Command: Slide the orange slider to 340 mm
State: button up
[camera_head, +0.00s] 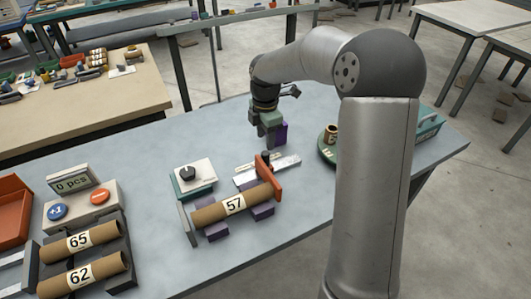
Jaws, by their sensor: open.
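The scale marks on the rail are too small to read. My gripper (269,143) points down just behind the slider, above the table, apart from the slider as far as I can tell. It is open and holds nothing visible. Its fingertips are small and partly hard to make out.
A dial box (194,174) stands left of the slider. At the left are a counter box (73,183) reading 0 pcs, tubes 65 and 62 in a rack, and an orange bin (12,210). My arm hides part of a green round stand (326,150) at right.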

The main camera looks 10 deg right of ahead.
aim_at(266, 153)
notch_tip(266, 153, down, 8)
jog(key=shift+r, duration=0.25)
